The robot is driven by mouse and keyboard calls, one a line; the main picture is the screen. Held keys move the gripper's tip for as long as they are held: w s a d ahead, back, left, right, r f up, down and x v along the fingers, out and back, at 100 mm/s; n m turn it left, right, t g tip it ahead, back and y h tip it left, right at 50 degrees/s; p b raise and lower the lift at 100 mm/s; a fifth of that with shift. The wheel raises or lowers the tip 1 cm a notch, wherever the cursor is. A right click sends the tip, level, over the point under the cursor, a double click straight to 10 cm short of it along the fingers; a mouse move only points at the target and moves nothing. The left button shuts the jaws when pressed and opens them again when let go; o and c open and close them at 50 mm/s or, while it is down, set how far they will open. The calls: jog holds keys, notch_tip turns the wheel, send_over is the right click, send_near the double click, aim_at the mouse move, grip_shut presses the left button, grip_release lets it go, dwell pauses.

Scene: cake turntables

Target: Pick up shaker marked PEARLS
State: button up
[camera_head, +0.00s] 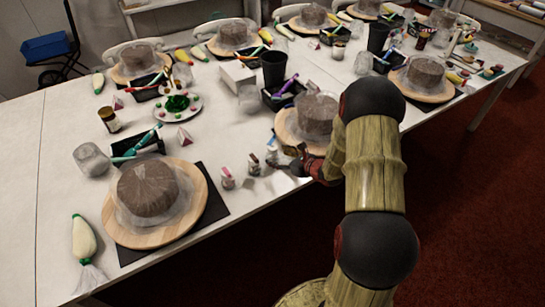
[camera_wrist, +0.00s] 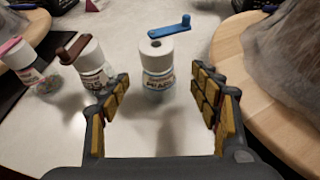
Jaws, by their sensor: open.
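The shaker marked PEARLS (camera_wrist: 157,80) is a small white-capped jar standing upright on the table, with a blue piece on top sticking out to the right. Its label faces the wrist camera and is partly blurred. In the head view the PEARLS shaker (camera_head: 271,154) is small, at the right end of a short row of shakers. My gripper (camera_wrist: 160,94) is open, one finger to each side of the shaker's line, with visible gaps on both sides. In the head view my gripper (camera_head: 298,164) is low over the table, just right of the shaker and partly hidden by my arm.
A brown-topped shaker (camera_wrist: 92,70) stands close on the left, near my left finger, with a pink-topped shaker (camera_wrist: 32,62) farther left. A wooden turntable (camera_wrist: 262,95) with a wrapped cake lies close on the right. Black trays and more cakes fill the table (camera_head: 50,130) behind.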

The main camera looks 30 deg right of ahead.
aim_at(272, 154)
jog(key=b+x, duration=0.1)
jog(key=x, duration=0.3)
jog(key=shift+w+a+b, duration=0.2)
jog(key=shift+w+b, duration=0.1)
jog(key=shift+c, duration=0.9)
jog(key=c, duration=1.2)
